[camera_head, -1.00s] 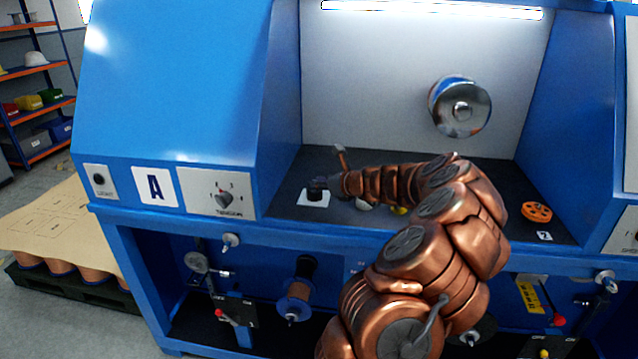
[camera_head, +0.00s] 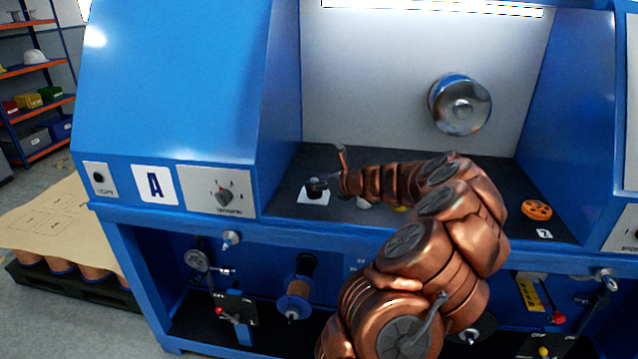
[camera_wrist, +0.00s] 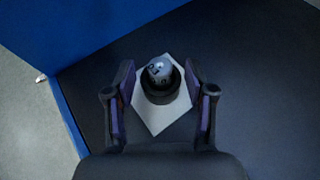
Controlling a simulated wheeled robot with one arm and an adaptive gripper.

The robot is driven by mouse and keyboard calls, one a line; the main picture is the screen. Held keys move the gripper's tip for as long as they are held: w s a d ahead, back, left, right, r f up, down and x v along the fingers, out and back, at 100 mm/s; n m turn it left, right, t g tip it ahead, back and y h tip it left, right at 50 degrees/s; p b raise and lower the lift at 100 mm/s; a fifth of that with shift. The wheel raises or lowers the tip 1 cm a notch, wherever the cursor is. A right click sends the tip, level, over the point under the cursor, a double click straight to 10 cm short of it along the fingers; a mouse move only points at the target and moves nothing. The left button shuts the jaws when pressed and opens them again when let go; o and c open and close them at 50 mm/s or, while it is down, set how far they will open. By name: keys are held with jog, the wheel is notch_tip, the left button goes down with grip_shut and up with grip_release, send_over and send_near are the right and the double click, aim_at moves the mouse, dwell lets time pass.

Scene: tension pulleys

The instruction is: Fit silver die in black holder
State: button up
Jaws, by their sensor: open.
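The black holder (camera_wrist: 161,92) is a dark round cup on a white square plate (camera_wrist: 147,114) on the dark worktop. The silver die (camera_wrist: 159,68) sits at the holder's mouth, its top showing above the rim. I cannot tell how deep it is seated. My gripper (camera_wrist: 160,74) is open, with one finger on each side of the holder and die and visible gaps between. In the head view the holder (camera_head: 314,190) stands at the left of the worktop, and my gripper (camera_head: 331,184) is at its right side.
A blue cabinet wall (camera_head: 281,90) rises left of the holder. An orange pulley wheel (camera_head: 537,211) lies at the right of the worktop. A silver disc (camera_head: 460,105) is on the back panel. Small white and yellow items are partly hidden behind my arm.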

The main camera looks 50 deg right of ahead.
jog(key=v, duration=1.2)
dwell(0.4)
